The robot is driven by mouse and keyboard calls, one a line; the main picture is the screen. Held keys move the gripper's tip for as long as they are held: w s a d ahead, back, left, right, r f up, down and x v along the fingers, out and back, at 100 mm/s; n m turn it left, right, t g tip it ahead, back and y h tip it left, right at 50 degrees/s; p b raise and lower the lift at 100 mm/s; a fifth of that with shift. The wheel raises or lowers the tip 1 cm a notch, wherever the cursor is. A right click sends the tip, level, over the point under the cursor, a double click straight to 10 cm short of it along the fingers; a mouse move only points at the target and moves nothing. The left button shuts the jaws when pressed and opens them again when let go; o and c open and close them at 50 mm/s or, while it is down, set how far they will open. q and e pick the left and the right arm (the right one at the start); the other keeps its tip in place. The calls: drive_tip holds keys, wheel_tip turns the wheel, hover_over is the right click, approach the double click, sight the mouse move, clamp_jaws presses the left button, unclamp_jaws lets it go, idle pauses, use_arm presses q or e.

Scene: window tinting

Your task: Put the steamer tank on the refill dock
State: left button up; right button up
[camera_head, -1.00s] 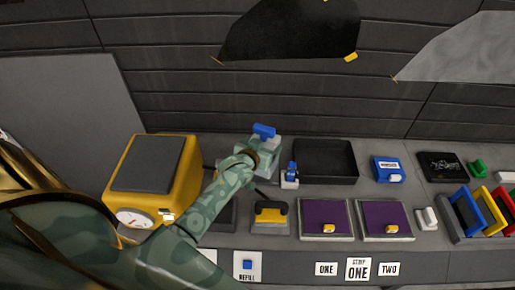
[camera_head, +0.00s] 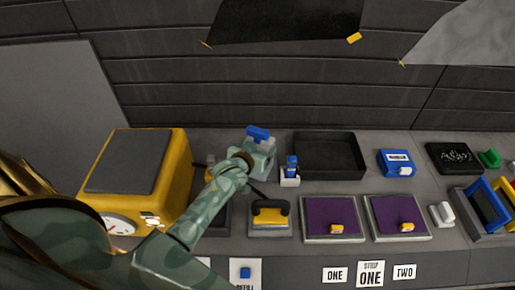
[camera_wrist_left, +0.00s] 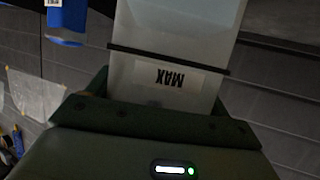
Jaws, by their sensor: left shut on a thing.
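The steamer tank (camera_head: 264,146) is a pale, translucent box with a blue top, at the back of the bench. In the left wrist view the tank (camera_wrist_left: 165,45) fills the top middle, with an upside-down MAX label and a dark line across it. My left gripper (camera_head: 247,160) is shut on the tank. Whether the tank touches the bench is unclear. A REFILL card (camera_head: 244,271) with a blue square is on the front edge. Behind it a dark flat base (camera_head: 219,220), perhaps the refill dock, is mostly hidden by my left arm. My right gripper is out of view.
A yellow machine (camera_head: 180,185) with a gauge stands left of my arm. A small blue-topped bottle (camera_head: 291,168) stands close right of the tank. A black tray (camera_head: 330,174), a yellow-and-black handled tool (camera_head: 270,216) and purple pads (camera_head: 331,215) are farther right.

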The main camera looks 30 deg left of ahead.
use_arm(q)
drive_tip(key=shift+f, duration=0.15)
drive_tip(key=o, duration=1.3)
drive_tip(key=shift+a, duration=0.1)
drive_tip(key=p+v, duration=0.2)
drive_tip(key=v, duration=1)
